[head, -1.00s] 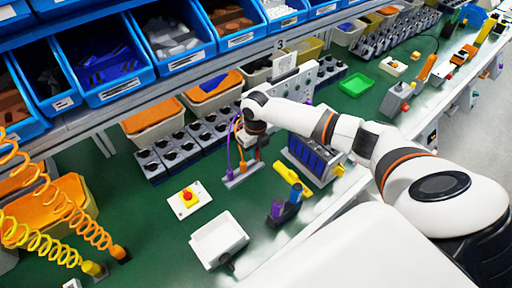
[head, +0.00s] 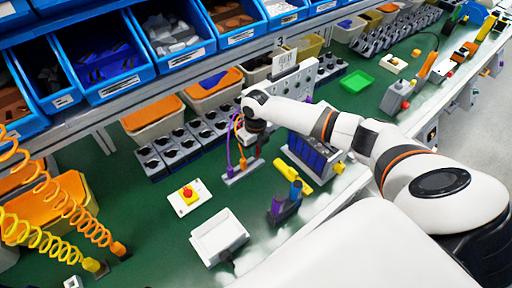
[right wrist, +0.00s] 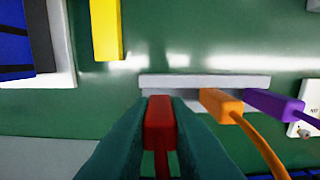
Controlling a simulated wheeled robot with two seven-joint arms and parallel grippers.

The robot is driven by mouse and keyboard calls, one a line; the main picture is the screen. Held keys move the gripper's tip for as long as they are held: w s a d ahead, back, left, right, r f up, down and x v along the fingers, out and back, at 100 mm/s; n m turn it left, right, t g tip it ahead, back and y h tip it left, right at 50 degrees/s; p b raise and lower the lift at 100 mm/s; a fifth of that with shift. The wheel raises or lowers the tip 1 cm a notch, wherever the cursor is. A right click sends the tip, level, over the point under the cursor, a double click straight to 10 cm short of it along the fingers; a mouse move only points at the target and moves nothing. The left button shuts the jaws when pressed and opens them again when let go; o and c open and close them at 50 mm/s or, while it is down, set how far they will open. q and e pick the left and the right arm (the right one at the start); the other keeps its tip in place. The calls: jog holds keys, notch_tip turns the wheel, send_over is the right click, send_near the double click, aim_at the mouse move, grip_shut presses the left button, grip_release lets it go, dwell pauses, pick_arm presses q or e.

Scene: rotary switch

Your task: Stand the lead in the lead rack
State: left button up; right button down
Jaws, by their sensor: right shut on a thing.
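The lead is a red plug (right wrist: 160,122) with a red cable. My right gripper (right wrist: 160,112) is shut on it, with a dark finger on each side in the right wrist view. The lead rack (right wrist: 205,82) is a light grey bar just beyond the plug; it also shows in the head view (head: 243,174). An orange lead (right wrist: 222,105) and a purple lead (right wrist: 275,104) stand at its right part in the right wrist view. The red plug overlaps the rack's left part in that view; I cannot tell whether they touch. My left gripper is not in view.
A yellow piece (head: 293,173) and a blue-celled block (head: 312,152) lie right of the rack. A white box with a red button (head: 189,196) and a white tray (head: 219,238) are nearer. Rows of grey switches (head: 190,141) stand behind. Green bench surface is free around the rack.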

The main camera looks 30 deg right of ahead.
dwell(0.3)
jog(key=shift+f, duration=0.2)
jog(key=shift+f+b, duration=0.7)
jog(key=shift+f, duration=0.3)
jog(key=c, duration=1.3)
grip_release()
notch_tip(320, 180, up, 11)
jog(key=shift+f+b, duration=0.15)
jog(key=shift+b, duration=0.45)
jog(key=shift+r, duration=0.65)
